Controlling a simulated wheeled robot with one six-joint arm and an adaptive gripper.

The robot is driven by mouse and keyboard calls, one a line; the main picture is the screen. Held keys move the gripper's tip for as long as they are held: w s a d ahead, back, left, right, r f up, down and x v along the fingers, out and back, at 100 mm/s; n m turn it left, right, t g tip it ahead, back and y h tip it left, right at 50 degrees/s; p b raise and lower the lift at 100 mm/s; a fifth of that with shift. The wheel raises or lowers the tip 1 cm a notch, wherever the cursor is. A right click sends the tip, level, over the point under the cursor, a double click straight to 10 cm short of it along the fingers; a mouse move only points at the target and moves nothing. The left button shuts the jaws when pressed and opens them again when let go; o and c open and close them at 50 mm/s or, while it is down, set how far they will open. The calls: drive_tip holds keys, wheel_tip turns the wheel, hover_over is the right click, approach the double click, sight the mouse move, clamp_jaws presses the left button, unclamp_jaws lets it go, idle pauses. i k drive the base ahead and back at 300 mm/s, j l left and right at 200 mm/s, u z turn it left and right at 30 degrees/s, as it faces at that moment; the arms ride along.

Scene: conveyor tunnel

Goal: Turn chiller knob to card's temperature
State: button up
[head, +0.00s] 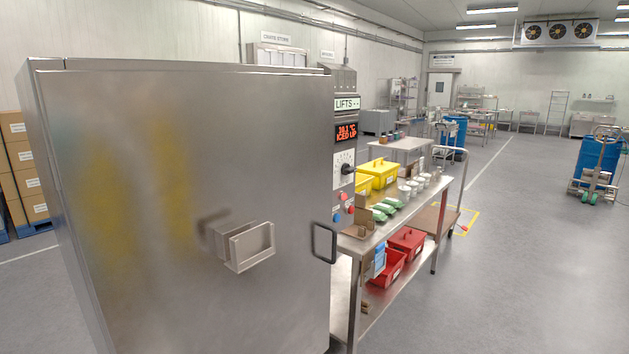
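A large stainless steel cabinet (180,160) fills the left and middle of the head view. On the panel at its right side is a white dial plate (341,160) with a black knob (347,169), seen at a steep angle, so its setting is not readable. Above it a dark display (346,132) shows red text that seems to include "ICED UP". I cannot make out a temperature card. A metal bracket or holder (250,246) sits on the cabinet's front, with no readable card in it. My gripper is not in view.
A steel table (408,212) right of the cabinet holds yellow bins (381,172), green packs (383,211) and white cups; red bins (406,243) stand below. Open floor (520,270) lies at the right.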

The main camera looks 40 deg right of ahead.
sight(345, 169)
drive_tip(key=z, duration=1)
drive_tip(key=k+l, duration=0.1)
drive_tip(key=l, duration=0.15)
drive_tip(key=l+u, duration=0.15)
drive_tip(key=i+l+u, duration=0.1)
drive_tip(key=l, duration=0.3)
drive_tip(key=i+l, duration=0.2)
drive_tip(key=l, duration=0.25)
drive_tip(key=i+l+u, duration=0.15)
drive_tip(key=l, duration=0.25)
drive_tip(key=i+l+u, duration=0.1)
drive_tip(key=l, duration=0.35)
drive_tip(key=i+l, duration=0.1)
drive_tip(key=l, duration=0.3)
drive_tip(key=i+l+u, duration=0.15)
drive_tip(key=l, duration=0.3)
